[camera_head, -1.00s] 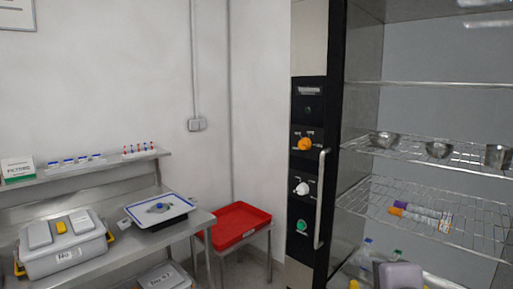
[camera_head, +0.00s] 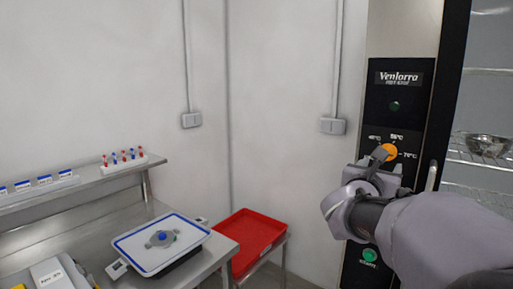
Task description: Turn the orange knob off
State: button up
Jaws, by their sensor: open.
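The orange knob (camera_head: 389,151) is on the black control panel (camera_head: 397,125) of the tall cabinet, with temperature markings around it. My gripper (camera_head: 382,157) is right at the knob, its jaws open, and it partly covers the knob's lower left side. Whether the fingers touch the knob cannot be told. The white knob below is hidden behind my arm.
A green button (camera_head: 369,254) is low on the panel, beside my arm. The cabinet's vertical handle (camera_head: 431,178) is just right of the gripper. A red tray (camera_head: 246,240) and a steel bench with a white blue-rimmed device (camera_head: 161,243) stand to the left.

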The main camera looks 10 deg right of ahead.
jog(key=x, duration=1)
jog(key=shift+w+p, duration=0.35)
jog(key=shift+w, duration=0.1)
jog(key=shift+d, duration=0.1)
grip_shut()
